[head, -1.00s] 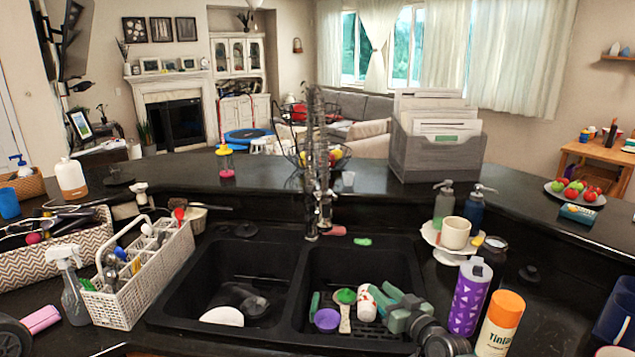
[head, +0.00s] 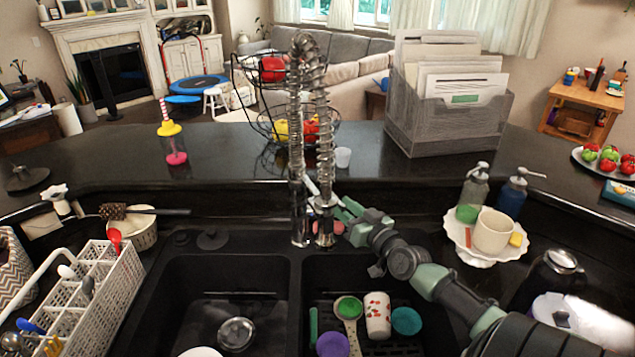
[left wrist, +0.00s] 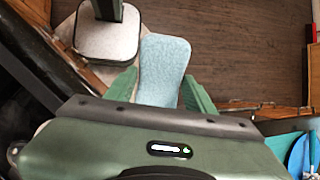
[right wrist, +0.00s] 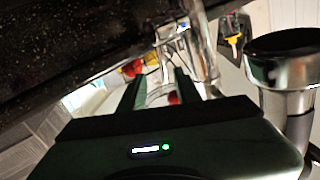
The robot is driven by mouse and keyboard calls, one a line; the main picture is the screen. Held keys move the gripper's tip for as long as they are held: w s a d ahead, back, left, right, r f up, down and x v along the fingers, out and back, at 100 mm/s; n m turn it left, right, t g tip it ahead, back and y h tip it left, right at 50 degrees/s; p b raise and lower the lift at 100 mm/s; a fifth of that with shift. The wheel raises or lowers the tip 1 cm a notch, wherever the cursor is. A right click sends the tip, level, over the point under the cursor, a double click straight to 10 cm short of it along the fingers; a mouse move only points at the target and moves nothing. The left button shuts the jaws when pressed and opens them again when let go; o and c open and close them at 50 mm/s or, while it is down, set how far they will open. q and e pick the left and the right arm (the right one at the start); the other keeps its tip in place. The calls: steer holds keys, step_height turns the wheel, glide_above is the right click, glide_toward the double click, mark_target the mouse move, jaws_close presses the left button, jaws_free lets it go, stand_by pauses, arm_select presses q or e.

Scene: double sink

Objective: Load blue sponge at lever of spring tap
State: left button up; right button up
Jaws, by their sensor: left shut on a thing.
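The light blue sponge (left wrist: 163,70) is between the fingers of my left gripper (left wrist: 160,92), which is shut on it, above a wooden floor. My left gripper is outside the head view. The spring tap (head: 297,130) stands behind the double sink, its chrome coil rising upright. Its lever (head: 311,187) seems to be the pale slanted piece near the spout; my gripper partly crowds it. My right gripper (head: 343,208) is just right of the tap. In the right wrist view its fingers (right wrist: 160,82) are apart, with chrome tap parts (right wrist: 202,55) beyond them; no held thing is clear.
The right basin (head: 395,343) holds a cup (head: 377,315), a brush (head: 349,309) and several other items. The left basin (head: 205,290) holds a strainer (head: 236,333). A white caddy (head: 100,300) stands left, a cake stand (head: 462,238) right. A ledge (head: 235,160) runs behind the tap.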

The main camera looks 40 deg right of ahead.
arm_select(q)
steer(key=shift+w+a+f+b, duration=0.15)
steer(key=shift+a+f+b, duration=0.2)
steer(key=shift+f+b, duration=0.15)
steer(key=shift+d+f, duration=0.1)
steer(key=shift+d, duration=0.1)
steer(key=shift+a, duration=0.2)
arm_select(e)
steer(key=w, duration=1)
steer(key=shift+w+d+r, duration=0.2)
steer(key=shift+d+r, duration=0.05)
steer(key=shift+d, duration=0.1)
arm_select(q)
steer(key=shift+d, duration=0.1)
arm_select(e)
steer(key=shift+d, duration=0.1)
jaws_close()
steer(key=shift+f, duration=0.1)
